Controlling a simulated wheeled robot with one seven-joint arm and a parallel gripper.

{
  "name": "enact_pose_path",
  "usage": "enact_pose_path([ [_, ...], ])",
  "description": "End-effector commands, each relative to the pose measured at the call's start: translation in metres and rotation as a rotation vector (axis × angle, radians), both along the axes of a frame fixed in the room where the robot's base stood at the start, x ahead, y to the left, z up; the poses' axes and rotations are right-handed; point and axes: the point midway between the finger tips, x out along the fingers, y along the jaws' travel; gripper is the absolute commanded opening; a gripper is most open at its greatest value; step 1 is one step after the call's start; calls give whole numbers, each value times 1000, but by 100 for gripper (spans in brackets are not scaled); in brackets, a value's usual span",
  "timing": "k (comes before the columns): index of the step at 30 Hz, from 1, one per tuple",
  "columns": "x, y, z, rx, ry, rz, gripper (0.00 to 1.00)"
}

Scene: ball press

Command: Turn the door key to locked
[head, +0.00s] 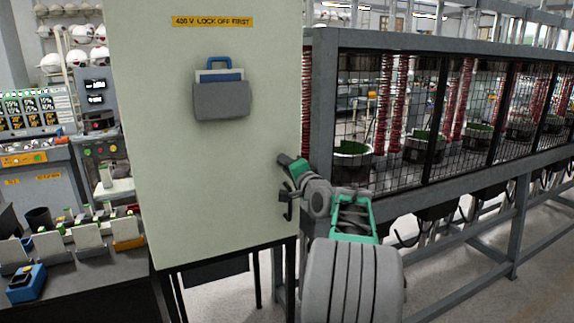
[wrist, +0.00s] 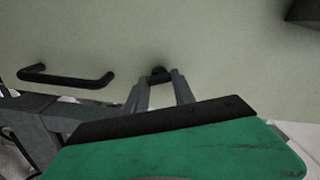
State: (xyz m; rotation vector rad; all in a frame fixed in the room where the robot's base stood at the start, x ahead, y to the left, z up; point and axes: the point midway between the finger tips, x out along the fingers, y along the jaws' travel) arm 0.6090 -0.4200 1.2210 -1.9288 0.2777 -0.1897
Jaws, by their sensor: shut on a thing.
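The pale cabinet door (head: 215,180) stands upright in front of me, and its face fills the wrist view (wrist: 230,55). The key (wrist: 160,72) is a small dark piece on the door, between the tips of my gripper (wrist: 160,86). My gripper is shut on it. Whether the key points to locked cannot be told. A black bar handle (wrist: 66,79) is on the door, left of the key in the wrist view. In the head view my gripper (head: 283,161) reaches the door's right edge, and the key is hidden there.
A yellow lock-off label (head: 212,22) and a grey document pocket (head: 221,99) are on the door. A meshed machine frame (head: 325,110) stands close on the right. A dark bench (head: 85,285) with small items is at the lower left.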

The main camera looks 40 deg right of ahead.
Motion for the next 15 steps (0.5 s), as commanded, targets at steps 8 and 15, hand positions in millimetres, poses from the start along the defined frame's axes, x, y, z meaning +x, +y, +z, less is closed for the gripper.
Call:
enact_pose_path([
  [8,0,-1,0,210,-60,-2,0],
  [15,0,-1,-1,323,-94,-1,0],
])
